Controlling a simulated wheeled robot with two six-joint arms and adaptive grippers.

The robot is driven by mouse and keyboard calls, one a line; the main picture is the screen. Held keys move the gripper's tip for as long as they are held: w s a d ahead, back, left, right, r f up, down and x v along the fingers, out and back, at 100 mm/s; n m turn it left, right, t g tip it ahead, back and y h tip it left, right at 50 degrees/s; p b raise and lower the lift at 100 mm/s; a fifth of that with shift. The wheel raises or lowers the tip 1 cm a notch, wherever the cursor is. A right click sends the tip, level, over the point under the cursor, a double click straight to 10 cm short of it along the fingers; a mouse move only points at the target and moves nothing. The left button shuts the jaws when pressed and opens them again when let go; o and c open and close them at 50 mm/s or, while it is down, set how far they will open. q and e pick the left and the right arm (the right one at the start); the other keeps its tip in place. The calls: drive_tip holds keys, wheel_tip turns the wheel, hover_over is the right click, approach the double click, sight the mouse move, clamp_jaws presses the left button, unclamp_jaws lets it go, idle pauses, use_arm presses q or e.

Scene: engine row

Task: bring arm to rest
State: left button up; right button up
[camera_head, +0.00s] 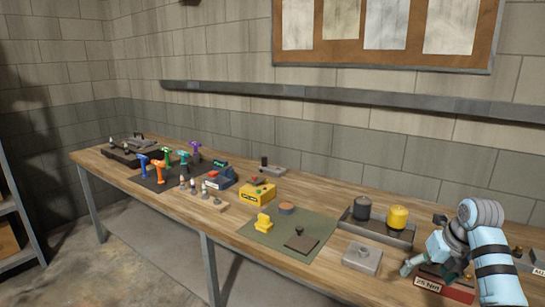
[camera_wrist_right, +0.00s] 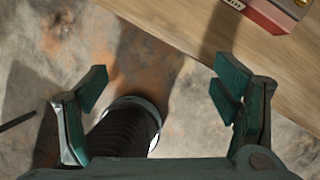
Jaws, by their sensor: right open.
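My right arm (camera_head: 492,265) comes in at the lower right of the head view, in pale blue with dark bands. Its gripper (camera_head: 410,266) shows small there, near a red box labelled "25 Nm" (camera_head: 428,285). In the right wrist view the gripper (camera_wrist_right: 160,78) has its two dark green fingers wide apart with nothing between them. Beyond the fingers lie bare floor and the table edge. The red box also shows at the top right of that view (camera_wrist_right: 268,12), clear of the fingers. My left gripper is not in view.
The long wooden table (camera_head: 330,185) carries coloured power tools (camera_head: 168,160), a yellow box (camera_head: 258,192), a green mat (camera_head: 270,240), a grey tray (camera_head: 372,230) with black and yellow cylinders, and a grey block (camera_head: 362,256). A shelf (camera_head: 15,210) stands at the left.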

drive_tip(key=a+f+m+t+y, duration=0.7)
drive_tip(key=a+f+m+y, duration=0.15)
drive_tip(key=a+f, duration=1.1)
drive_tip(key=s+d+f+m+g+h, duration=0.1)
drive_tip(key=s+d+f+m+h, duration=0.35)
drive_tip(key=s+f+m, duration=0.55)
drive_tip(key=s+d+f+m+h, duration=0.45)
drive_tip(key=s+f+m, duration=0.35)
drive_tip(key=f, duration=0.5)
drive_tip(key=s+a+f+m+g, duration=0.1)
drive_tip(key=s+f+m+g, duration=0.1)
drive_tip(key=s, duration=0.8)
drive_tip(key=s+a+f+m+g, duration=0.1)
drive_tip(key=s+f+m+g, duration=0.2)
drive_tip(key=s, duration=0.7)
drive_tip(key=s+a+f+m+g, duration=0.1)
drive_tip(key=s+f, duration=0.4)
drive_tip(key=s, duration=0.5)
drive_tip(key=m+g+h, duration=0.1)
drive_tip(key=g, duration=0.1)
drive_tip(key=shift+s+f+g, duration=0.2)
drive_tip(key=shift+f+g, duration=0.05)
drive_tip(key=shift+g, duration=0.15)
